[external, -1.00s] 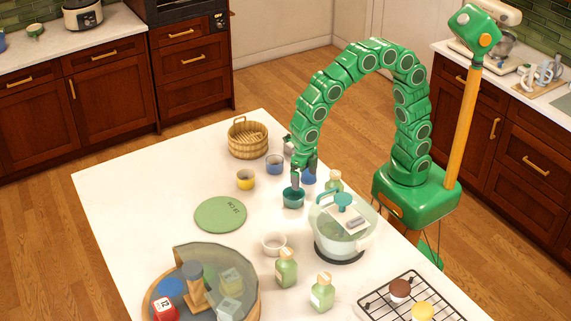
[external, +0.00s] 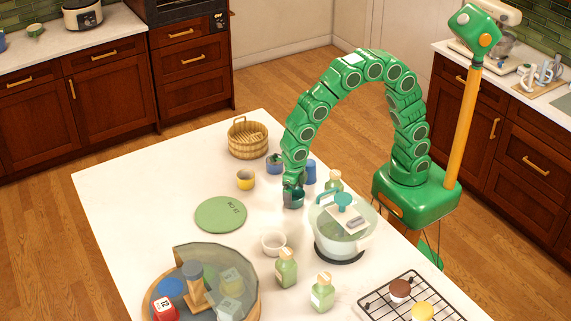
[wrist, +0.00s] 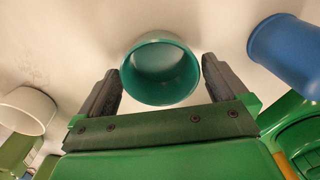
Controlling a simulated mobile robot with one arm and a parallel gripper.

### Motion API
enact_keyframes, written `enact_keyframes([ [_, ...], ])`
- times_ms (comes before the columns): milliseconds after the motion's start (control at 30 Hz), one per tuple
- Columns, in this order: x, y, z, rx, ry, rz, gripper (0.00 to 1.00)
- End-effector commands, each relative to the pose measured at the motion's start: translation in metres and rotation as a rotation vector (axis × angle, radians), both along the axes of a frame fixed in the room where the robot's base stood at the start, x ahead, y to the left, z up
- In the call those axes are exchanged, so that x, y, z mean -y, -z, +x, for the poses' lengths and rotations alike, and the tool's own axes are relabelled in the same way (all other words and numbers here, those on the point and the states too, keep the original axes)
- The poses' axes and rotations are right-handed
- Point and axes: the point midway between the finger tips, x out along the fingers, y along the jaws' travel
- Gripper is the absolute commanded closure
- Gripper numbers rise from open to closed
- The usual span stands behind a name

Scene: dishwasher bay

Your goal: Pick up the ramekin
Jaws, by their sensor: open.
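A small teal ramekin-like cup (external: 296,200) stands on the white counter, left of the glass pot. In the wrist view the teal cup (wrist: 165,92) shows its round open rim and hollow inside, between my two dark fingers. My gripper (wrist: 161,68) is open, with one finger on each side of the cup and a small gap seen at each. In the external view my gripper (external: 292,185) is low at the cup and hides part of it. A small white bowl (external: 273,244), also ramekin-like, stands nearer the camera; it shows at the left of the wrist view (wrist: 26,112).
The glass pot (external: 343,228) is close on the right. Blue cups (external: 275,166) (external: 309,173) and a yellow cup (external: 245,180) stand nearby. A green round mat (external: 220,214) lies to the left. Green bottles (external: 286,268) stand in front. The counter's left part is clear.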

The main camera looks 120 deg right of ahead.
Motion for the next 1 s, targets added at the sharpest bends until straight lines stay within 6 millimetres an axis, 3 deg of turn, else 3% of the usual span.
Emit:
enact_keyframes([
  [133,0.0,0.017,0.0,0.001,0.0,0.0,0.0],
  [367,0.0,0.02,0.0,0.003,0.0,-0.001,0.0],
  [700,0.0,0.02,0.0,0.001,0.0,0.0,0.44],
  [1000,0.0,0.014,0.001,0.004,0.0,0.0,0.44],
])
